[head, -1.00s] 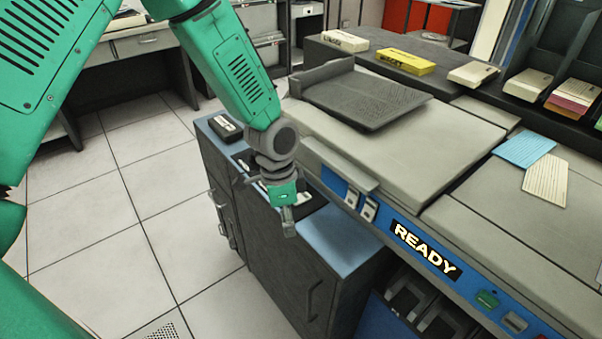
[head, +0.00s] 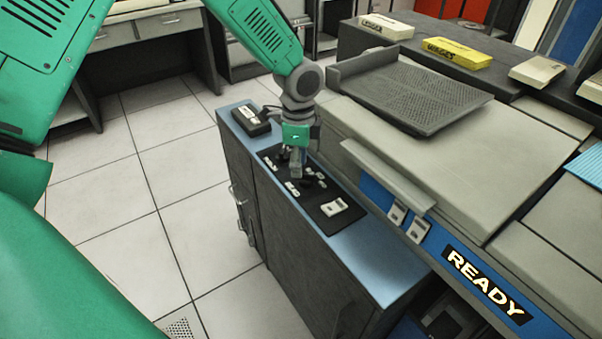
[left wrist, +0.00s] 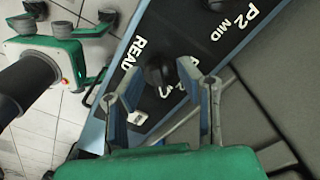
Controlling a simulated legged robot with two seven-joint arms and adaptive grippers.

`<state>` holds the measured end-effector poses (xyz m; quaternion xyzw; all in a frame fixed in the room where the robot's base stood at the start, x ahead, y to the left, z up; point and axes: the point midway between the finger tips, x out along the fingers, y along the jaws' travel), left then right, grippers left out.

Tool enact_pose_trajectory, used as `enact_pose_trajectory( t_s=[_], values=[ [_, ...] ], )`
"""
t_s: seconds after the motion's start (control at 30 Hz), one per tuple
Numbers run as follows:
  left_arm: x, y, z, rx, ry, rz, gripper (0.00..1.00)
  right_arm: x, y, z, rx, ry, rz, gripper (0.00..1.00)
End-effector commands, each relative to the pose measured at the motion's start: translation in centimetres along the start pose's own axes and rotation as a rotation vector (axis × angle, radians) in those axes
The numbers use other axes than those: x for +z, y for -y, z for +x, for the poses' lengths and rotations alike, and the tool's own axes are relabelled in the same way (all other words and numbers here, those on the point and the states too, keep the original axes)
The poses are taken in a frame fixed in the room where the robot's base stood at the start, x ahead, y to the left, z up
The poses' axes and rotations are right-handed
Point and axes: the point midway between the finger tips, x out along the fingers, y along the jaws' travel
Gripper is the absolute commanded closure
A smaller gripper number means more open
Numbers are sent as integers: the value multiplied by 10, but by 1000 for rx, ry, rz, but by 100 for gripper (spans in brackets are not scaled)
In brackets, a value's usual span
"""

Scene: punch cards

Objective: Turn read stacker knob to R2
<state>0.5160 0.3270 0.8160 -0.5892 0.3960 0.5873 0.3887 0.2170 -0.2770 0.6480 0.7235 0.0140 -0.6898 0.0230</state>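My left gripper (head: 297,168) is over the black control panel (head: 335,208) on the cabinet's blue top. In the left wrist view, its two fingers (left wrist: 167,95) are apart with nothing between the tips. A dark round knob (left wrist: 160,72) lies just beyond and between the fingertips, beside a white "READ" label (left wrist: 131,65). Part of the lettering right of the knob is covered by a finger, so the knob's setting is not clear. A "P2 MID" label (left wrist: 228,15) is farther along the panel. In the head view, the gripper hides much of the knob area. My right gripper is not in view.
A small black box (head: 251,121) sits at the far end of the cabinet top. The grey machine with a "READY" sign (head: 486,281) stands close on the right, its ledge (head: 388,176) beside the panel. Open tiled floor (head: 135,200) is on the left.

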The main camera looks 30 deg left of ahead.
Motion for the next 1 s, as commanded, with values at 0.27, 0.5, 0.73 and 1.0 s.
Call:
enact_pose_trajectory(
  t_s=[0.27,0.5,0.73,1.0],
  values=[
    [-8,-2,21,-6,9,4,69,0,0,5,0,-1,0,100],
    [-3,0,24,-4,2,2,69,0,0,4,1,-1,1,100],
    [1,1,26,-1,0,0,100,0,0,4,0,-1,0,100],
    [0,0,25,-2,9,0,100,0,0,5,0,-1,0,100]
  ],
)
